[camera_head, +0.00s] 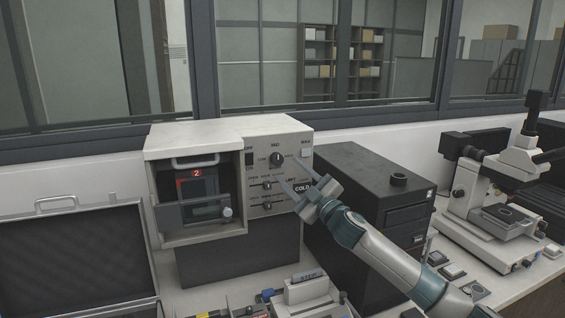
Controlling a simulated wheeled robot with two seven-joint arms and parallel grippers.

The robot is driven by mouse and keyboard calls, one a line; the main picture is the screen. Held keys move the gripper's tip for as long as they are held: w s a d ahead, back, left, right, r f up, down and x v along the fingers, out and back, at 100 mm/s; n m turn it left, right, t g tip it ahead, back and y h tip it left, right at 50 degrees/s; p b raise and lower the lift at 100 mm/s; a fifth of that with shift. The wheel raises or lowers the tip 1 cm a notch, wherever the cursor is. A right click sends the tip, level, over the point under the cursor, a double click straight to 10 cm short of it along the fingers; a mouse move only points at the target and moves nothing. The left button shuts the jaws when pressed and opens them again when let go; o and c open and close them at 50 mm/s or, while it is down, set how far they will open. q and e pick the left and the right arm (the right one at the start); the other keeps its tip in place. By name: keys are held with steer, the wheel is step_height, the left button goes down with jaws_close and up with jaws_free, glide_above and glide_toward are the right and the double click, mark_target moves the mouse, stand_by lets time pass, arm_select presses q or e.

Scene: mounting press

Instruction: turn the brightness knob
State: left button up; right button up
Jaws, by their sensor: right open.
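The large dark round knob (277,158), which I take for the brightness knob, sits high on the control panel of a cream-coloured press cabinet (218,134). A MID label stands above it, and a light pointer mark is hard to make out. My right gripper (289,170) is open, with two pale fingers pointing up and left toward the panel. Its fingertips are just right of and below the knob, and nothing is between them. I cannot tell how far they are from the panel. The gripper hides part of the panel's lower right. My left gripper is not in view.
Smaller knobs (267,185) and a COLD label are lower on the panel. A black computer-like box (375,180) stands close to the right, behind my arm. An open case (80,255) lies left, a microscope (490,185) far right, and small parts in front.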

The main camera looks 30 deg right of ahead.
mark_target(279, 162)
steer(key=p+x, duration=0.1)
steer(key=x, duration=0.2)
steer(key=shift+w+r, duration=0.15)
steer(key=shift+r, duration=0.05)
steer(key=shift+w+p, duration=0.5)
steer(key=shift+w, duration=0.2)
steer(key=c, duration=1)
